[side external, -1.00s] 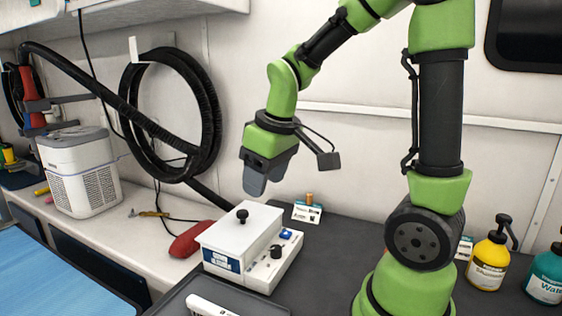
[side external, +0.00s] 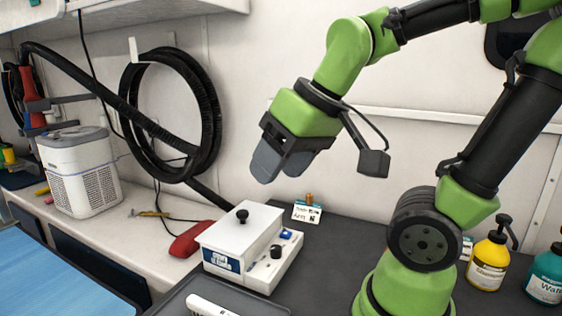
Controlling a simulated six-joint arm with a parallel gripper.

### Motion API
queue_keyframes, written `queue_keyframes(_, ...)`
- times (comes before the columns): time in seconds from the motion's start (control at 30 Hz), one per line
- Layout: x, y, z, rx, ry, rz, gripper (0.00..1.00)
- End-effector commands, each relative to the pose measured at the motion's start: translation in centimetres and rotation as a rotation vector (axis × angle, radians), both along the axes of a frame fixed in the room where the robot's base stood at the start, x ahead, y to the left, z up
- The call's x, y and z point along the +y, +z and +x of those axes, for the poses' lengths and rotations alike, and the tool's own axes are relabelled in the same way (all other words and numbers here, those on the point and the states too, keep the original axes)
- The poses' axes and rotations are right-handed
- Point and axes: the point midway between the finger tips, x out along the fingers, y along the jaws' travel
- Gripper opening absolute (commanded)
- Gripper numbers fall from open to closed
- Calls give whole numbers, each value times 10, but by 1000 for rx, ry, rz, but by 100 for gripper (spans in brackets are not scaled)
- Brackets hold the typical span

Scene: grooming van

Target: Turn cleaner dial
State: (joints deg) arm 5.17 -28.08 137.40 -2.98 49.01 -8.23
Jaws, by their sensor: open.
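The cleaner (side external: 243,238) is a white box with a blue label on its front, standing on the dark counter. A black knob (side external: 242,215) sits on its lid. A black dial (side external: 276,251) stands on the lower ledge at its right side, with a blue switch (side external: 285,234) behind it. My gripper (side external: 279,170) is above the cleaner and a little to its right, tilted down to the left. Its grey fingers are open and empty, clear of the lid and the dial. The dial's marks are too small to read.
A grey tray (side external: 180,295) with a white item lies in front of the cleaner. A red object (side external: 195,240) lies to its left. A small card (side external: 307,212) stands behind it. Yellow (side external: 490,262) and teal (side external: 546,275) bottles stand at the right. A black hose hangs on the wall.

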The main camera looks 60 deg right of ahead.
Motion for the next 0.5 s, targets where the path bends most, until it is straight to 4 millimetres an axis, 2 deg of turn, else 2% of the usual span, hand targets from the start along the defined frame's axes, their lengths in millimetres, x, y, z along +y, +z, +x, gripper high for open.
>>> queue_keyframes(0.17,-3,-2,4,13,5,-11,53)
queue_keyframes(0.27,-12,-8,16,54,30,-48,53)
queue_keyframes(0.37,-30,-22,35,128,81,-101,53)
queue_keyframes(0.5,-66,-56,62,253,190,-171,53)
